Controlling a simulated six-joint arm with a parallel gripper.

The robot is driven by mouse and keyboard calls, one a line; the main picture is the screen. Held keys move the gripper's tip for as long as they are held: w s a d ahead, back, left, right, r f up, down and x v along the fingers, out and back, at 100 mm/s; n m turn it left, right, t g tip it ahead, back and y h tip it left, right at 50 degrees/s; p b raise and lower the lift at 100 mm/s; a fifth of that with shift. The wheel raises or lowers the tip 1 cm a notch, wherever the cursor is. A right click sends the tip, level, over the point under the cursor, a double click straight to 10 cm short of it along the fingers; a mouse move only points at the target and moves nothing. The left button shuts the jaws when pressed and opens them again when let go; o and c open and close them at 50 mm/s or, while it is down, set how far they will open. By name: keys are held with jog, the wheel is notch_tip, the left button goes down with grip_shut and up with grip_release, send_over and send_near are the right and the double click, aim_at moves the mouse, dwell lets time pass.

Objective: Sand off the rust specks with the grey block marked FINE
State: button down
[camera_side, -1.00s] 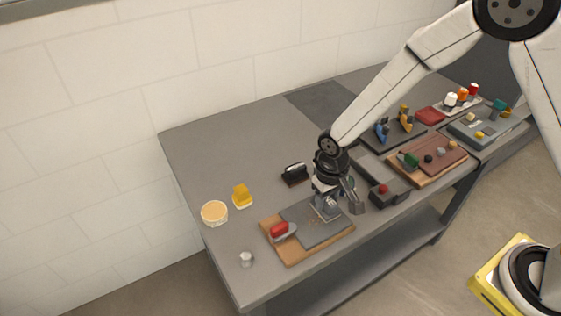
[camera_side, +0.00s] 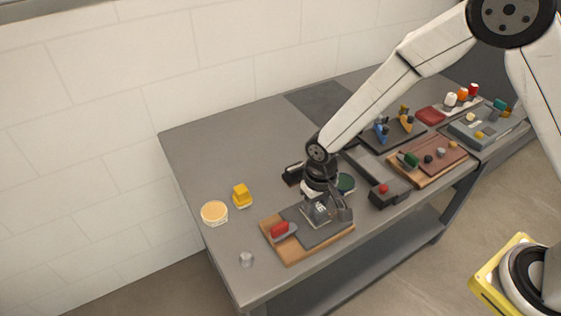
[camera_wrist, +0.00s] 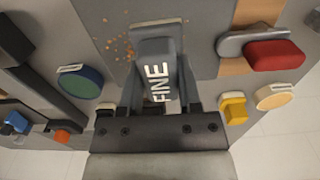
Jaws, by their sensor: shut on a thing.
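My gripper (camera_side: 318,207) is shut on the grey block (camera_wrist: 155,72), whose white word FINE faces the wrist camera. My gripper also shows in the wrist view (camera_wrist: 158,92), with a finger on each side of the block. The block is over the dark grey plate (camera_side: 328,231); I cannot tell whether its underside touches. Orange-brown rust specks (camera_wrist: 124,46) show on the plate beside the block in the wrist view. Any specks under the block are hidden. The plate lies on a wooden board (camera_side: 292,257), with a red-handled clamp (camera_side: 280,230) at its left end.
A yellow block (camera_side: 241,196), a round tan-topped tub (camera_side: 214,213) and a small pale cylinder (camera_side: 246,259) stand left. A green round piece (camera_side: 346,183) is just behind my gripper. A tray with a red knob (camera_side: 384,191) and crowded boards fill the right. The back left is clear.

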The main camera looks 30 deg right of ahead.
jog(key=shift+s+d, duration=0.1)
jog(key=shift+d, duration=2.6)
jog(key=shift+s+a, duration=0.4)
jog(key=shift+a, duration=3.95)
jog(key=shift+d, duration=4.4)
notch_tip(320, 180, up, 8)
jog(key=shift+a, duration=0.15)
